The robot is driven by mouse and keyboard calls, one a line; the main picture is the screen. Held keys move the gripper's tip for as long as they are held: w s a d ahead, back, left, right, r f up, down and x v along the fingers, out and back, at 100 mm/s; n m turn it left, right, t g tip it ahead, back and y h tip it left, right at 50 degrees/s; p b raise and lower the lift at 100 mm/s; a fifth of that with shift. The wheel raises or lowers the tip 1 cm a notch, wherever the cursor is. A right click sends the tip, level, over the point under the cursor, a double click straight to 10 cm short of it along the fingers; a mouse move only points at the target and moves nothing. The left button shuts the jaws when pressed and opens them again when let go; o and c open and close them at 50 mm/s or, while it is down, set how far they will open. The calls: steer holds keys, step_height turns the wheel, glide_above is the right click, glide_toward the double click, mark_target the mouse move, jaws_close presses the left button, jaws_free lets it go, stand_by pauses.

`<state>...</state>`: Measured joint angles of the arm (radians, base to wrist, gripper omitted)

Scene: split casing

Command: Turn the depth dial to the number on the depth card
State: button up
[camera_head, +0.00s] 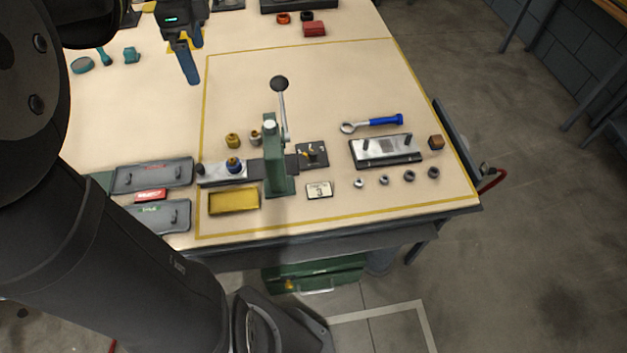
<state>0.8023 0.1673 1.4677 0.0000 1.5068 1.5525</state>
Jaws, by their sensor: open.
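The depth card (319,190) is a small pale plate with a dark border and a large 3, lying in front of a green lever press (276,160). Right of the press column is a small black square plate (321,161) with a dark knob and a yellow mark. It looks like the depth dial, but its numbers and setting are too small to read. My gripper (192,66) is at the top left, above the table's rear, with blue fingers pointing down. It is open and empty, well apart from the dial and the card.
The press's lever with a black ball (280,83) stands up high. A yellow tray (234,201), grey trays (152,176) and brass parts (233,140) lie left. A blue-handled wrench (384,121), a grey fixture (385,163) and several rings lie right. The table behind the press is clear.

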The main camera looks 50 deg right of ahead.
steer(key=shift+d+f, duration=0.2)
steer(key=shift+d, duration=0.1)
steer(key=c, duration=0.3)
steer(key=d, duration=0.1)
steer(key=d+f+n, duration=0.1)
steer(key=s+d+f+n, duration=0.1)
steer(key=d, duration=0.1)
steer(key=shift+g+y, duration=0.3)
steer(key=c, duration=0.6)
steer(key=shift+o, duration=0.2)
steer(key=n+y, duration=0.4)
steer(key=n, duration=0.7)
glide_above(313, 150)
steer(key=w+d, duration=0.2)
steer(key=d, duration=0.5)
step_height(313, 150, down, 14)
steer(key=shift+g, duration=0.4)
steer(key=x, duration=1.7)
steer(key=shift+f, duration=0.2)
steer(key=shift+c, duration=0.5)
steer(key=c, duration=0.9)
